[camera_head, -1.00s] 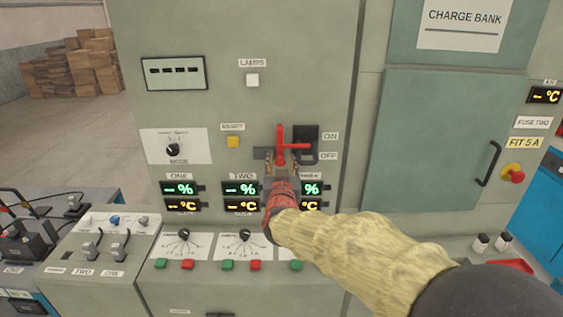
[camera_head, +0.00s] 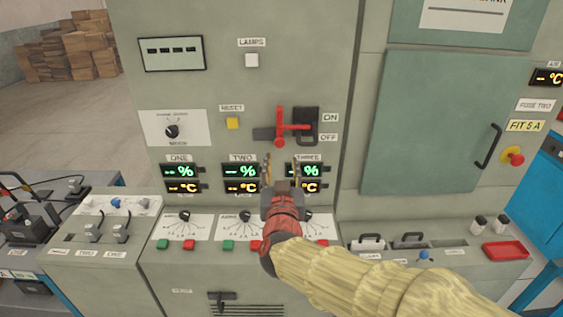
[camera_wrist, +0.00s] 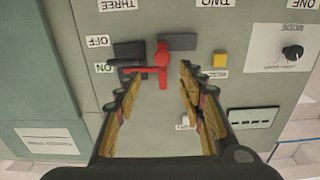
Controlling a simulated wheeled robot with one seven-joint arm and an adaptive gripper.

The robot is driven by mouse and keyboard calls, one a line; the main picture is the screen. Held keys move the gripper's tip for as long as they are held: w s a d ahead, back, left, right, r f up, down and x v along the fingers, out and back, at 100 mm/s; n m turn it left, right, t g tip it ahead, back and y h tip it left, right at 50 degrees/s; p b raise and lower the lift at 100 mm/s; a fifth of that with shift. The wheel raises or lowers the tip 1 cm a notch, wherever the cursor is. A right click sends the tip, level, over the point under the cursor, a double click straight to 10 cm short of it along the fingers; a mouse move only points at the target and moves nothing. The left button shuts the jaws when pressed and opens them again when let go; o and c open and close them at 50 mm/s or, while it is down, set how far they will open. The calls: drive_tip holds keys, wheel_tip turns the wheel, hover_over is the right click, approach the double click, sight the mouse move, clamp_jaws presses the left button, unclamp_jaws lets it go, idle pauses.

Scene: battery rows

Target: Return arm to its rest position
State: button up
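My gripper (camera_head: 282,172) is open and empty in the head view. Its two fingers point up at the panel, in front of the readouts under TWO and THREE. The red switch handle (camera_head: 280,126) stands on its dark mount just above the fingertips, beside the ON and OFF labels. In the wrist view, which is upside down, the red handle (camera_wrist: 162,65) shows between and beyond the spread fingers of my gripper (camera_wrist: 160,82). No contact shows there. My arm reaches in from the lower right of the head view.
The grey cabinet (camera_head: 225,60) fills the middle. Knobs and red and green buttons line the sloping desk below. A green door (camera_head: 440,130), a red emergency button (camera_head: 513,156) and a red tray (camera_head: 506,251) are at right. Cardboard boxes (camera_head: 80,48) stand at far left on open floor.

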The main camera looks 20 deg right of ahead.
idle(0.3)
drive_tip(key=s+a+f+n+g+y, duration=0.4)
drive_tip(key=s+a+f+g+y, duration=0.35)
drive_tip(key=a+f, duration=0.5)
drive_tip(key=s+d+f+g, duration=0.1)
drive_tip(key=s+d+g, duration=0.1)
drive_tip(key=s, duration=0.6)
drive_tip(key=s+d+f+g, duration=0.2)
drive_tip(key=s+d+g, duration=0.1)
drive_tip(key=s, duration=0.5)
drive_tip(key=s+d+r+h+p, duration=0.1)
drive_tip(key=s+d+r+h, duration=0.1)
drive_tip(key=s+d+r, duration=0.3)
drive_tip(key=shift+d+r+t, duration=0.35)
drive_tip(key=shift+d+t, duration=0.1)
drive_tip(key=shift+d, duration=0.05)
